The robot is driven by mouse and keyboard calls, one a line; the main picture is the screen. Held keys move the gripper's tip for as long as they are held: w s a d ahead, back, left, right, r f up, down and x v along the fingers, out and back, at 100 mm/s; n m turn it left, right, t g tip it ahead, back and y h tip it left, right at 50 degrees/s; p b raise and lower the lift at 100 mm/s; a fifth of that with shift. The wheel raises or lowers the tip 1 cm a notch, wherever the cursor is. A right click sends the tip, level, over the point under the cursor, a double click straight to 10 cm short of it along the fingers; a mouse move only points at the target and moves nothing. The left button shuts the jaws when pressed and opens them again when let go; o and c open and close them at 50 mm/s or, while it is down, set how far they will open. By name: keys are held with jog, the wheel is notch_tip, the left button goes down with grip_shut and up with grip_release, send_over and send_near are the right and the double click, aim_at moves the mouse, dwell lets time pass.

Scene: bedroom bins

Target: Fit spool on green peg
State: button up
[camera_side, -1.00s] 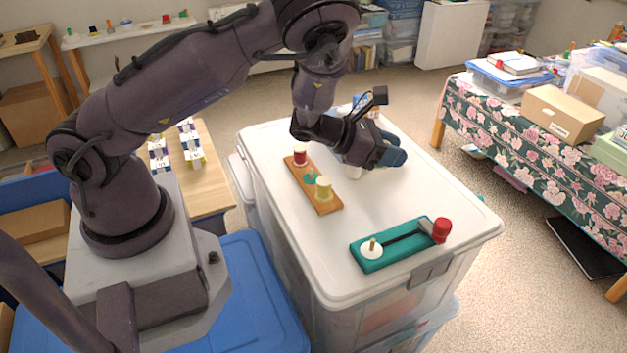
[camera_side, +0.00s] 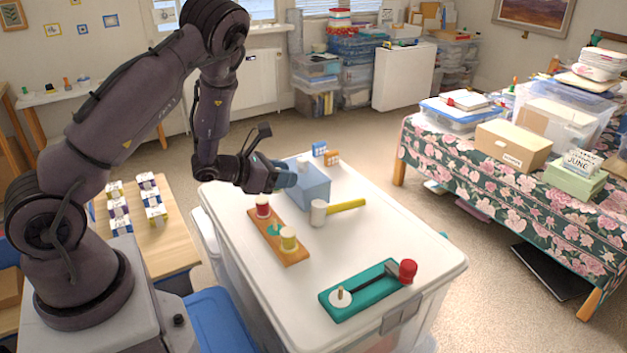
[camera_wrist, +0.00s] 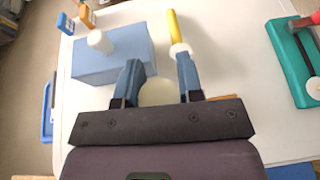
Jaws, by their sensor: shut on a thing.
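My gripper (camera_side: 288,178) is above the table's left part in the side view, next to the blue block. The spool is hidden in the side view. A wooden board (camera_side: 294,257) lies below and nearer the camera.
A blue block (camera_side: 314,190) with a white cylinder (camera_wrist: 99,41) on top stands close to my gripper. A mallet with a white head (camera_side: 318,213) and yellow handle (camera_side: 347,206) lies beside it. A teal fixture (camera_side: 350,300) with a red knob (camera_side: 408,271) lies front right.

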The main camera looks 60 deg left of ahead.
jog(key=shift+s+d+f+m+h, duration=0.1)
jog(key=shift+s+d+m+h, duration=0.35)
jog(key=shift+m+h, duration=0.2)
jog(key=shift+s+d+m+h, duration=0.3)
jog(key=shift+d+m+h, duration=0.25)
jog(key=shift+h, duration=0.2)
jog(key=shift+f, duration=0.1)
jog(key=shift+f, duration=2.8)
jog(key=shift+f, duration=1.95)
jog(key=o, duration=1)
jog(key=shift+s+a, duration=0.1)
jog(key=v, duration=1.2)
jog(key=shift+s+r, duration=0.3)
jog(key=shift+r, duration=0.1)
